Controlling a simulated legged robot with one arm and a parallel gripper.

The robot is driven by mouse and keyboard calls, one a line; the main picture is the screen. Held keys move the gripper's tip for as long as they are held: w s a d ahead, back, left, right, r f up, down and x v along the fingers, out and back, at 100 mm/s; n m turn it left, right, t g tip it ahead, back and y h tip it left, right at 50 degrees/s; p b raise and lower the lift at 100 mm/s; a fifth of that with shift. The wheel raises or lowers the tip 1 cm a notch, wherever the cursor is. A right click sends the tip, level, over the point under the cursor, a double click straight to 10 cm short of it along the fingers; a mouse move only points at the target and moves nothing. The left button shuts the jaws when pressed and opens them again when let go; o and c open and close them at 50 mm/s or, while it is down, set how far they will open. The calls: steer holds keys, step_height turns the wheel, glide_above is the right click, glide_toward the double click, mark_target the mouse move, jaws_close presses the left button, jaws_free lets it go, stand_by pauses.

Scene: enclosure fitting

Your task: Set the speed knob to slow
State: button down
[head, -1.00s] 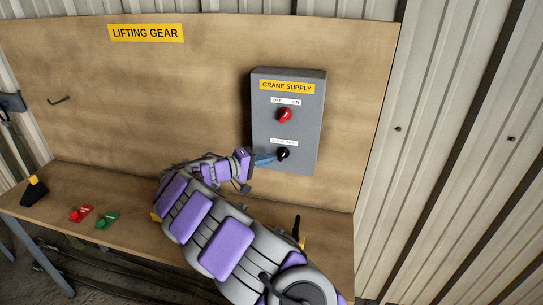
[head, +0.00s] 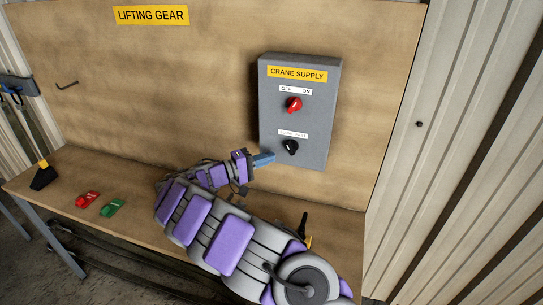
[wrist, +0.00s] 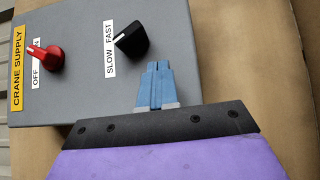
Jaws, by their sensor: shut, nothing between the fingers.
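The speed knob (head: 291,147) is black and sits low on the grey crane supply box, under a small white label. In the wrist view the knob (wrist: 133,41) stands beside its SLOW FAST label (wrist: 109,48). Its white line slants toward the SLOW side; whether it is fully at its stop I cannot tell. My gripper (head: 273,156) has blue fingers, closed together and empty, just left of and slightly below the knob. In the wrist view the fingertips (wrist: 157,66) point at the box near the knob, with a small gap.
A red OFF/ON knob (head: 293,104) sits above on the same box (head: 325,110), its pointer toward ON. A red piece (head: 87,199) and a green piece (head: 112,207) lie on the bench, with a black yellow-topped item (head: 43,176) at left. The board around the box is clear.

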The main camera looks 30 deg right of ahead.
steer(key=a+f+p, duration=0.2)
steer(key=a+f, duration=0.2)
steer(key=a, duration=0.4)
steer(key=shift+w+a, duration=0.15)
steer(key=shift+w, duration=0.1)
steer(key=shift+a, duration=0.1)
